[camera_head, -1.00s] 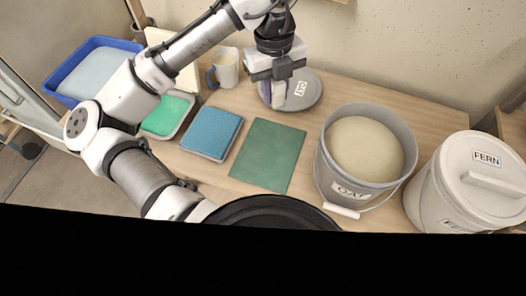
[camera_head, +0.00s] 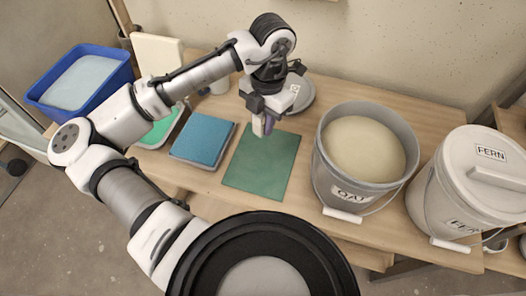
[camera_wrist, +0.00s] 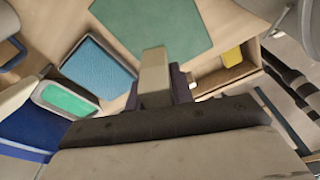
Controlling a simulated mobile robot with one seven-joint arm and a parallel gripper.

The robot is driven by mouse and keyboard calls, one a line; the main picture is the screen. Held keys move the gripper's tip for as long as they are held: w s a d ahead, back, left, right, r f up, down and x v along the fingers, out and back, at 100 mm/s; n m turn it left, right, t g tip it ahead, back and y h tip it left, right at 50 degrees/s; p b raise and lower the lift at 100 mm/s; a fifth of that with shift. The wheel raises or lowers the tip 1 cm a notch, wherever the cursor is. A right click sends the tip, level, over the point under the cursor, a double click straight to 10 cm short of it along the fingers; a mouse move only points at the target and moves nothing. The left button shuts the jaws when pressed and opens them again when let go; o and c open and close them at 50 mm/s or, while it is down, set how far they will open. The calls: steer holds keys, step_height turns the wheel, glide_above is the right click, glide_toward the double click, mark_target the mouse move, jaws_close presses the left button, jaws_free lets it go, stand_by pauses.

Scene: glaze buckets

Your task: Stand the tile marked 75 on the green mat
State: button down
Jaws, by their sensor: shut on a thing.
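The green mat (camera_head: 262,168) lies flat on the wooden table, with nothing standing on it. It also shows at the top of the wrist view (camera_wrist: 158,25). My gripper (camera_head: 264,124) is shut on a small cream tile (camera_wrist: 154,76), which sticks out past the fingers. In the head view the gripper points down over the mat's far edge, with the held tile apparently above the surface. Purple-grey parts flank the tile in the wrist view. No number can be read on it.
A blue sponge pad (camera_head: 203,144) lies left of the mat, and a green-filled tray (camera_head: 160,132) beyond it. The grey OAT bucket (camera_head: 336,182) stands close on the right, the lidded FERN bucket (camera_head: 440,205) farther right. A round grey lid (camera_head: 303,97) lies behind my gripper.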

step_height(320, 180, down, 13)
stand_by(0.4)
steer(key=shift+f, duration=0.2)
steer(key=c, duration=1.2)
jaws_free()
steer(key=shift+r, duration=0.15)
steer(key=r, duration=0.8)
steer(key=w+d+r, duration=0.1)
steer(key=r, duration=0.3)
